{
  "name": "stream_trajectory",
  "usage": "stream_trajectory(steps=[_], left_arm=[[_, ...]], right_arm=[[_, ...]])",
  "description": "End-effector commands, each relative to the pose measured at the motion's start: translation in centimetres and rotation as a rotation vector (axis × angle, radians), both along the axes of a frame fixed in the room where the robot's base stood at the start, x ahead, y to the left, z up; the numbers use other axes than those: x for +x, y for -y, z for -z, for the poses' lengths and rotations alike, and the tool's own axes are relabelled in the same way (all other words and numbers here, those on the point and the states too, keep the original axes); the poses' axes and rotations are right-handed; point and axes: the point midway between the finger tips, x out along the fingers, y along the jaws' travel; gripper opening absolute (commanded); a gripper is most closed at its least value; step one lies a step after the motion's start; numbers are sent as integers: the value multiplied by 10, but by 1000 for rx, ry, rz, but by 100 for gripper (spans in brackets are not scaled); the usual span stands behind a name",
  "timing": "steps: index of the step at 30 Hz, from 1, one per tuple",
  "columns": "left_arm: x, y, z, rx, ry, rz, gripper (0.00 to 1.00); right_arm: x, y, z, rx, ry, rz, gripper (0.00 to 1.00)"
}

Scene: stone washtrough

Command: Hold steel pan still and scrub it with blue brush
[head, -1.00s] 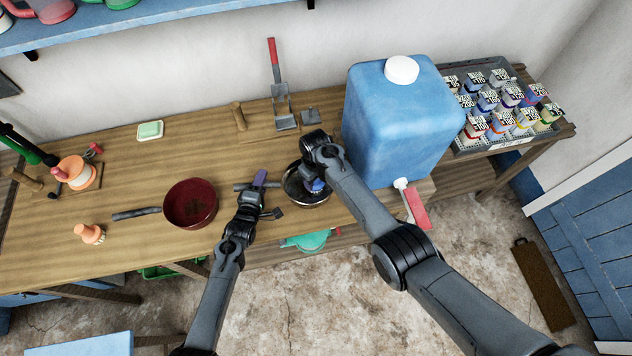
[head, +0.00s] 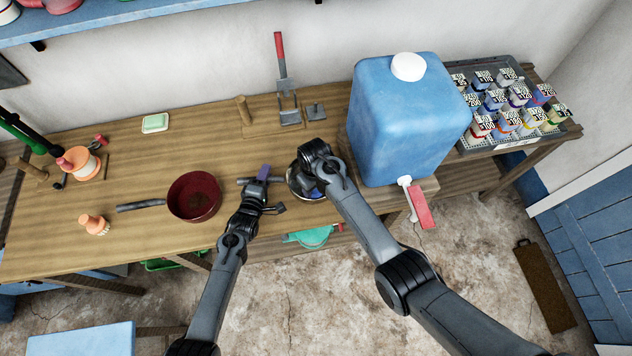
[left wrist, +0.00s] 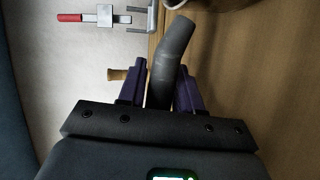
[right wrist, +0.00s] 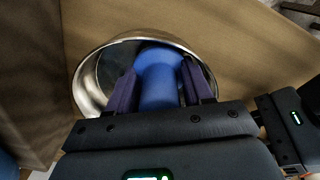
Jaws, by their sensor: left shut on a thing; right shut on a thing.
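The steel pan (head: 293,184) sits at the front edge of the wooden bench, partly hidden by my right gripper. Its round shiny rim also shows in the right wrist view (right wrist: 86,88). My left gripper (head: 260,180) is shut on the pan's grey handle (left wrist: 170,62), which stands out between the purple fingers in the left wrist view. My right gripper (head: 314,188) is shut on the blue brush (right wrist: 158,82) and holds it down inside the pan. The brush's bristles are hidden, so I cannot tell whether they touch the pan's bottom.
A dark red pan (head: 194,197) lies left of my left gripper. A large blue water container (head: 410,125) stands close on the right, its tap (head: 405,182) over the front. The bench's middle back is fairly clear.

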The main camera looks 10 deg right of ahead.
Motion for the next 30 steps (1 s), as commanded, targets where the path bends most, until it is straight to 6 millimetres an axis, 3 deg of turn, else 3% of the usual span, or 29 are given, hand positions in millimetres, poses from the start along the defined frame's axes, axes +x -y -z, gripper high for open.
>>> stream_trajectory(steps=[30], left_arm=[[0,2,-1,-2,1,4,0]], right_arm=[[26,-30,0,1,3,-1,20]])
